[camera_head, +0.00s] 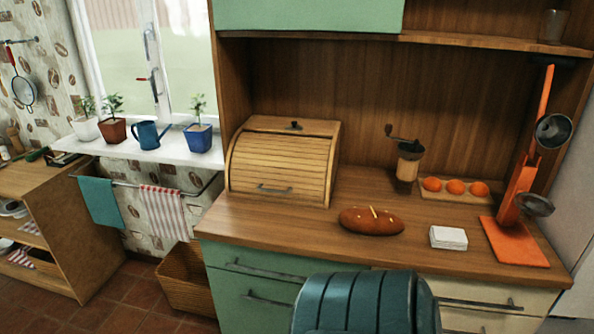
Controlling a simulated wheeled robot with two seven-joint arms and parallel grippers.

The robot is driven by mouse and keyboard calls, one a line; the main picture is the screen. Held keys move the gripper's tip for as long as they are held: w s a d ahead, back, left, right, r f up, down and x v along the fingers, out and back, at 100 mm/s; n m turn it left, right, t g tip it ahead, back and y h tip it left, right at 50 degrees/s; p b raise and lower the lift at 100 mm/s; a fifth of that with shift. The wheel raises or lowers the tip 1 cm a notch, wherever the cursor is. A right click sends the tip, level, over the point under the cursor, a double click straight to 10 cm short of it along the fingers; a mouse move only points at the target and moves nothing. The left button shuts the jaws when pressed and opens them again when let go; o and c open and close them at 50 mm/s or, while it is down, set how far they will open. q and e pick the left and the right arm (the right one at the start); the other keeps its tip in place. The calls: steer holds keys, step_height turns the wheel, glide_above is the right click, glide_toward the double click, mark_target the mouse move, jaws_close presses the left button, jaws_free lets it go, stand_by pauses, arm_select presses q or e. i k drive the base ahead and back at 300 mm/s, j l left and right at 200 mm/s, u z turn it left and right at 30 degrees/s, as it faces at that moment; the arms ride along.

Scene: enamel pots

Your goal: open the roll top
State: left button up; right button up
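A wooden roll-top bread box (284,160) stands on the left part of the wooden counter, against the back panel. Its slatted roll top (279,166) is down and covers the curved front. A grey bar handle (275,189) sits low on the roll top, near the counter. A small dark knob (295,125) is on the flat top of the box. The inside of the box is hidden. Neither my left nor my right gripper shows in the head view.
A bread loaf (371,221), a white stack (448,238), a coffee grinder (408,160) and an orange stand (521,220) share the counter (300,233). A teal ribbed shape (365,302), perhaps a chair back, rises before the drawers. The counter before the box is clear.

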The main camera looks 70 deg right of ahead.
mark_target(307, 151)
steer(key=z, duration=2.15)
